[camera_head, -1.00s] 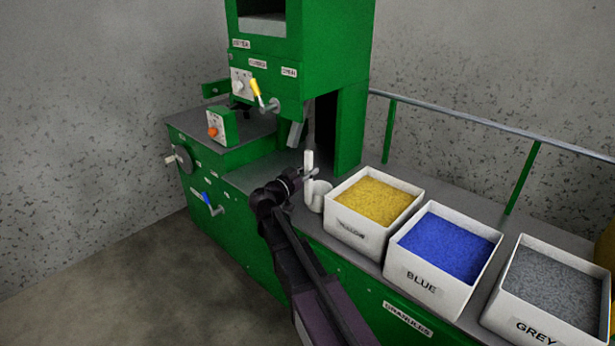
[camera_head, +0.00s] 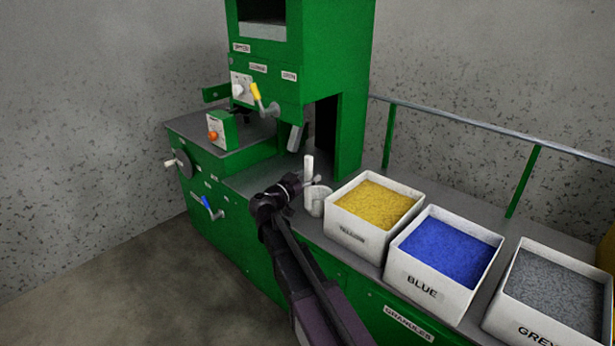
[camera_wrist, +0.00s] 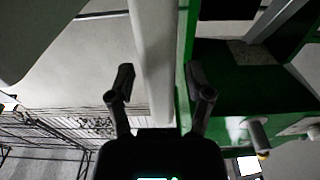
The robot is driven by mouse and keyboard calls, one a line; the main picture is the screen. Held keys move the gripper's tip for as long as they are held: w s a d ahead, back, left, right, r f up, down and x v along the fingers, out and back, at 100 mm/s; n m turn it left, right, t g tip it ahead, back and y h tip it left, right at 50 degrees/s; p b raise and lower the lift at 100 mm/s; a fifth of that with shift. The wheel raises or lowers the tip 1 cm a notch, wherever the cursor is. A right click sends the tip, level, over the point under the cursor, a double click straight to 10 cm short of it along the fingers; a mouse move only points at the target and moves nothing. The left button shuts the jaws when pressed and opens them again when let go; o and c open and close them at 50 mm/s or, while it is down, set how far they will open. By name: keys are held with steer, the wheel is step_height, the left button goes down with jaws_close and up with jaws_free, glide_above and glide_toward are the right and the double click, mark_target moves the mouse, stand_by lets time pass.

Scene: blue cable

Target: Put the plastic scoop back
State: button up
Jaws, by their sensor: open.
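The plastic scoop shows as a white upright handle (camera_head: 309,167) on the grey counter, just left of the yellow-granule box. A rounded white cup-like part (camera_head: 318,206) is at its foot; I cannot tell whether this is the scoop's bowl or a holder. My gripper (camera_head: 311,183) is at the handle, above the cup-like part. In the wrist view, my gripper (camera_wrist: 160,88) is open, with one finger on each side of the white handle (camera_wrist: 152,55). The fingers stand apart from the handle there. My gripper partly covers the scoop in the head view.
White boxes of yellow granules (camera_head: 374,203), blue granules (camera_head: 446,251) and grey granules (camera_head: 559,290) stand in a row to the right. The green machine (camera_head: 335,55) rises behind. A railing (camera_head: 480,123) runs along the back. The counter between scoop and machine is clear.

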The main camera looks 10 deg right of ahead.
steer(key=shift+r, duration=0.2)
steer(key=v, duration=1.2)
steer(key=shift+f, duration=0.1)
stand_by(0.5)
